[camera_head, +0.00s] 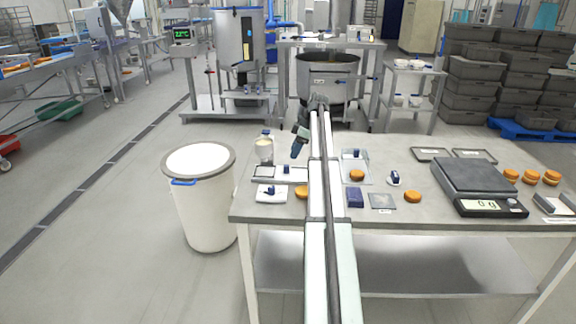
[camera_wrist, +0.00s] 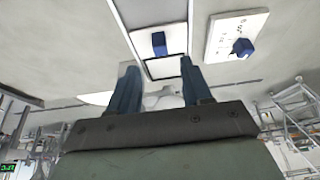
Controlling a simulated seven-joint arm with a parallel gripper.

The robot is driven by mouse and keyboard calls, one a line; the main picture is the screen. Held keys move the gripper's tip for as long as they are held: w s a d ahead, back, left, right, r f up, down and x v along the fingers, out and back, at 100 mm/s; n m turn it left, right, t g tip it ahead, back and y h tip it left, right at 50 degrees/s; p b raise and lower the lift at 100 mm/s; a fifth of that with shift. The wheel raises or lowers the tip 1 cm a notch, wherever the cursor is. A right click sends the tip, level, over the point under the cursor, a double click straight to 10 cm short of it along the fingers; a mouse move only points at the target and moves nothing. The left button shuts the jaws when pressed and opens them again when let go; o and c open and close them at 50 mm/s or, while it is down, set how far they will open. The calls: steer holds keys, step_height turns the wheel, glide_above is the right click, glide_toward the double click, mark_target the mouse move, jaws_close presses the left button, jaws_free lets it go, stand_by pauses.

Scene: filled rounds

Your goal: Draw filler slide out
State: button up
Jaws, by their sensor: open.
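A flat, pale slide unit (camera_head: 262,173) lies at the left of the steel table, with a small blue knob (camera_head: 286,169) on it. I take it to be the filler slide. In the wrist view its pale plate (camera_wrist: 145,44) sits in a dark-edged frame, with the blue knob (camera_wrist: 159,43) standing up from it. My gripper (camera_head: 297,149) is above the table behind the unit, with blue fingers. In the wrist view my gripper (camera_wrist: 162,78) is open and empty, its fingers apart and short of the knob. My arm hides part of the table's middle.
A white plate (camera_head: 262,197) with another blue knob lies in front; it also shows in the wrist view (camera_wrist: 222,38). A jar (camera_head: 264,152) stands behind. Orange rounds (camera_head: 413,197), a blue block (camera_head: 355,199) and a scale (camera_head: 480,180) are to the right. A white bin (camera_head: 205,205) stands left.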

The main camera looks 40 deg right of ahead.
mark_target(288, 165)
steer(key=x, duration=0.7)
steer(key=shift+w+a+f, duration=0.1)
steer(key=shift+f, duration=0.2)
jaws_close()
stand_by(0.4)
